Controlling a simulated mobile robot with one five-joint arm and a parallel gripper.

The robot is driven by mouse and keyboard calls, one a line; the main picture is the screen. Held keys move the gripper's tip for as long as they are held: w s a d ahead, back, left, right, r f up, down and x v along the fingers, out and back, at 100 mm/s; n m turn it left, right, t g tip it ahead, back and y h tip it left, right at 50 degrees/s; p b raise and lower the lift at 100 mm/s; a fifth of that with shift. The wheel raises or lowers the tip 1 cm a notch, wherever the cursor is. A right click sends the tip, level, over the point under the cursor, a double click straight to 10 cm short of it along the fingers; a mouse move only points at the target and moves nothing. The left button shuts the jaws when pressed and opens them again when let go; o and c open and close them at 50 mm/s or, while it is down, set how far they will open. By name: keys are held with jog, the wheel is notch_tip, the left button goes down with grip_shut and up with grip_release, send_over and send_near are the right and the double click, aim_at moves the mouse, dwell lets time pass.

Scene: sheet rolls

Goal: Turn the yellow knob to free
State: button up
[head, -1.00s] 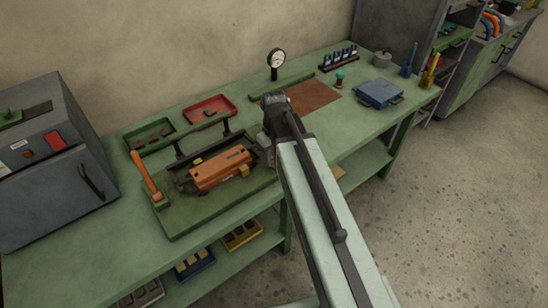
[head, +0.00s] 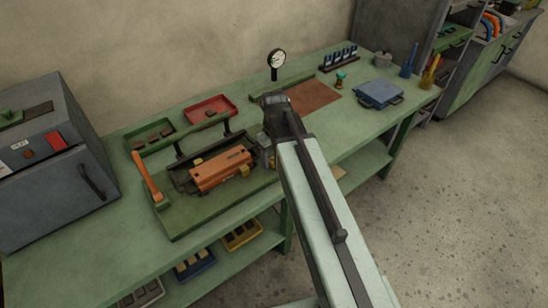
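The sheet rolls stand on a green base (head: 190,220) on the bench, with an orange block (head: 221,168) along the front and an orange-handled lever (head: 148,178) at the left.
A grey cabinet (head: 55,150) stands at the left. Behind the rolls are a green tray (head: 151,134) and a red tray (head: 210,111). A dial gauge (head: 277,60) stands at the back. A blue case (head: 379,94) lies at the right. The front left bench is clear.

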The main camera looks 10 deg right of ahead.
notch_tip(320, 180, up, 8)
jog(key=p, duration=0.7)
jog(key=shift+f, duration=0.15)
jog(key=s+m, duration=0.4)
jog(key=s, duration=0.2)
jog(key=shift+s+a+m, duration=0.3)
jog(key=shift+a, duration=0.1)
